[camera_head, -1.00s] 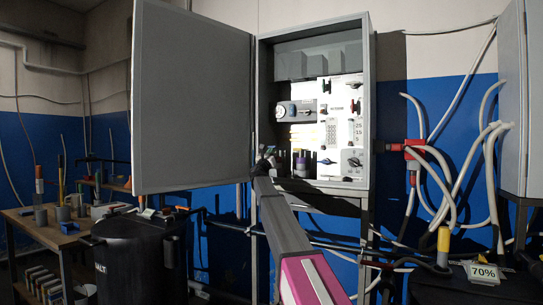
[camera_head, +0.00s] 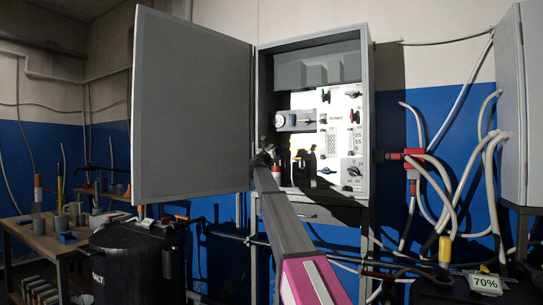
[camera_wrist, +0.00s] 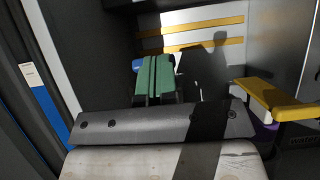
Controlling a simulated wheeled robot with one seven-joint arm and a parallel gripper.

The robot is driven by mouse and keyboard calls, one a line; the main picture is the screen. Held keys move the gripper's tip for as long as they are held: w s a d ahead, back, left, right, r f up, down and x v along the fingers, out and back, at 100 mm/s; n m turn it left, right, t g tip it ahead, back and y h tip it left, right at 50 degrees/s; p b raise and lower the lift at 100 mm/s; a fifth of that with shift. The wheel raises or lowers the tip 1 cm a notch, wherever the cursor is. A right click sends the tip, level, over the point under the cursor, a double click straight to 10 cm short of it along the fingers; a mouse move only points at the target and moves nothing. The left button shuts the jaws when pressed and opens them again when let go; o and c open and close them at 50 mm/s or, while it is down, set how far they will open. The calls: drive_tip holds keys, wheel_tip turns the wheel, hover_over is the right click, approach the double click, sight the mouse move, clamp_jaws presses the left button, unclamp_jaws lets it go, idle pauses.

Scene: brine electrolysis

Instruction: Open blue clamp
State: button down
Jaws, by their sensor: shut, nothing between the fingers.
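The blue clamp shows only as a small blue piece (camera_wrist: 138,65) in the wrist view, just behind and left of my fingertips; most of it is hidden. I cannot tell whether the fingers touch it. My gripper (camera_wrist: 153,77) has two green-tipped fingers pressed together with nothing between them. In the head view my gripper (camera_head: 264,157) is at the lower left of the open grey cabinet (camera_head: 370,110), by its left wall. I cannot pick out the blue clamp in the head view.
A yellow handle (camera_wrist: 276,99) with purple below it stands right of my gripper. The cabinet door (camera_head: 192,105) stands open at the left. Knobs and dials line the lit panel (camera_head: 340,140). A black barrel (camera_head: 130,265) stands at lower left.

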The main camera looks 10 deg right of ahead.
drive_tip(key=x, duration=0.3)
drive_tip(key=r+x, duration=0.1)
drive_tip(key=x, duration=0.5)
drive_tip(key=shift+s+a+r, duration=0.25)
drive_tip(key=shift+r, duration=0.3)
drive_tip(key=shift+w+d+r+g+y, duration=0.15)
drive_tip(key=shift+w+d+g+y, duration=0.15)
drive_tip(key=shift+w+d, duration=0.3)
drive_tip(key=shift+w+d+r+g+y, duration=0.2)
drive_tip(key=shift+w+d+g, duration=0.15)
drive_tip(key=shift+w, duration=0.3)
drive_tip(key=shift+s, duration=0.1)
